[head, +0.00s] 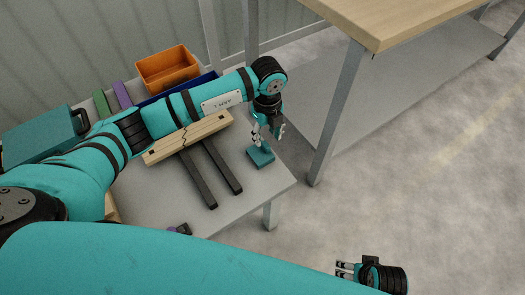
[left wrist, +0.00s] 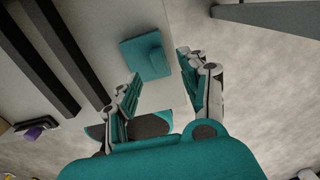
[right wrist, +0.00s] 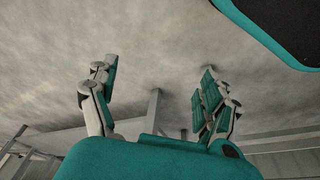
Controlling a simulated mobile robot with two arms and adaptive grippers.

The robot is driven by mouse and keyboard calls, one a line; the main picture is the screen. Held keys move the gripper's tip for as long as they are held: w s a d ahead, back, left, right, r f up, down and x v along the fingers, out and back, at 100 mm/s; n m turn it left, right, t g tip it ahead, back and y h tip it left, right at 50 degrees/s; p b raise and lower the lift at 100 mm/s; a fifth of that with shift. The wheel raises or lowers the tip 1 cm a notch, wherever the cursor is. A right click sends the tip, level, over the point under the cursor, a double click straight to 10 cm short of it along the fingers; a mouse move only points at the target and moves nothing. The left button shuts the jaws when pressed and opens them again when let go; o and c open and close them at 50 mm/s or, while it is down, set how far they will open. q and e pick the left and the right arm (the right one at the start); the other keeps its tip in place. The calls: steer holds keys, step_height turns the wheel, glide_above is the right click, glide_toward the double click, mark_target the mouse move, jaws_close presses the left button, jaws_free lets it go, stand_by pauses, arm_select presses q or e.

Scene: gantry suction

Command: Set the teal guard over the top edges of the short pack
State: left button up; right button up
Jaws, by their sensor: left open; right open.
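A small teal piece, apparently the guard (head: 262,158), lies on the grey table near its right edge. In the left wrist view it is a square plate (left wrist: 133,58) with a raised block on top. My left gripper (head: 268,134) is open just above it, pointing down; the plate lies beyond the fingertips (left wrist: 160,76) in the left wrist view. A pale wooden piece (head: 163,153) with a jagged dark line lies across two dark bars; I cannot tell whether it is the short pack. My right gripper (head: 345,269) is open and empty over the floor (right wrist: 160,75).
Two dark bars (head: 197,180) (head: 222,168) reach toward the table's front. An orange bin (head: 167,68), a blue tray (head: 207,77), green (head: 101,103) and purple (head: 122,95) pieces and a teal case (head: 38,138) stand behind. A wood-topped bench (head: 400,22) is at right.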

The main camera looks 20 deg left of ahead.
mark_target(266, 144)
arm_select(q)
step_height(266, 144, down, 4)
steer(key=shift+s+f+b, duration=0.1)
steer(key=shift+f+b, duration=0.05)
steer(key=shift+b, duration=0.35)
steer(key=shift+f, duration=0.55)
jaws_close()
arm_select(e)
step_height(266, 144, up, 4)
steer(key=shift+w+f, duration=0.1)
steer(key=shift+w, duration=0.05)
